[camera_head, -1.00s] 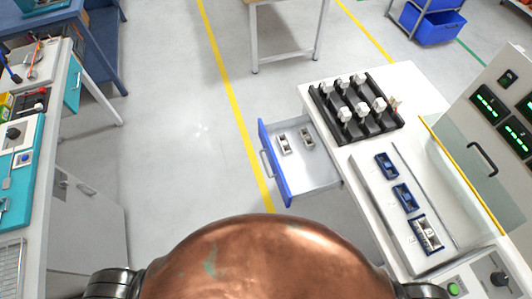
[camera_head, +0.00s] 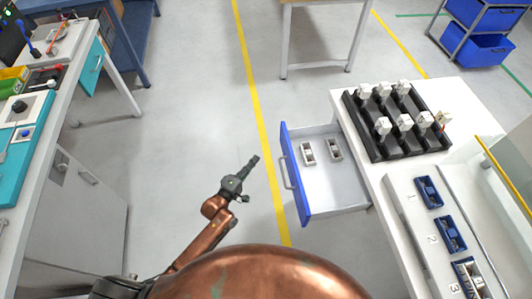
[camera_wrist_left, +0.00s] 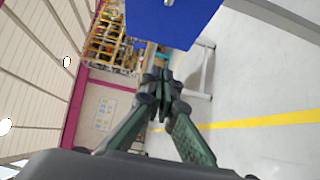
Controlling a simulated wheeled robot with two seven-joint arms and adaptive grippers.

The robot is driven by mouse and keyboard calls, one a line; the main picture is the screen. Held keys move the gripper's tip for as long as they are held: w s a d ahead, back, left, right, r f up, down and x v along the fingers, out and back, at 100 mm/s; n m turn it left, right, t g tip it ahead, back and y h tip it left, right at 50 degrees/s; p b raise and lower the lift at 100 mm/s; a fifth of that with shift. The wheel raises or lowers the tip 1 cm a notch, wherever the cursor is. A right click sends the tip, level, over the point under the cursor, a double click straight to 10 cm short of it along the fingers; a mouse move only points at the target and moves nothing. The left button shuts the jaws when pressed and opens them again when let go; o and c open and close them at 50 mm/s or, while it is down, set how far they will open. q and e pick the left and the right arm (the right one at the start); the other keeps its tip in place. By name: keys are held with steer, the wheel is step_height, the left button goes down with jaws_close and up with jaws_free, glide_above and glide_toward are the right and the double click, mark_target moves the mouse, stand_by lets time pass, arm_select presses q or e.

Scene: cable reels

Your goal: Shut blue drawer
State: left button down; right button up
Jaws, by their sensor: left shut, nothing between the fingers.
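The blue-fronted drawer (camera_head: 293,176) stands pulled out of the white workbench in the head view, with a grey handle (camera_head: 284,173) on its front. Two small light parts (camera_head: 320,151) lie inside it. My left gripper (camera_head: 254,160) is left of the drawer front, apart from it, shut and empty. In the left wrist view the shut fingertips (camera_wrist_left: 160,78) show below a blue panel (camera_wrist_left: 170,18), which looks like the drawer front. My right gripper is not in view.
The white workbench (camera_head: 400,172) carries a black rack (camera_head: 398,125) with white parts and numbered blue pieces. Another bench (camera_head: 60,120) stands at the left. The floor left of the drawer is clear, crossed by a yellow line.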

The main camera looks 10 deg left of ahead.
arm_select(q)
steer(key=x, duration=0.4)
steer(key=d+b+x, duration=0.1)
steer(key=x, duration=0.2)
steer(key=s+d+b+x, duration=0.1)
steer(key=x, duration=0.3)
steer(key=shift+w+d, duration=0.25)
steer(key=shift+w, duration=0.1)
steer(key=shift+w+d+f, duration=0.1)
steer(key=shift+w+d, duration=0.05)
steer(key=shift+d, duration=0.1)
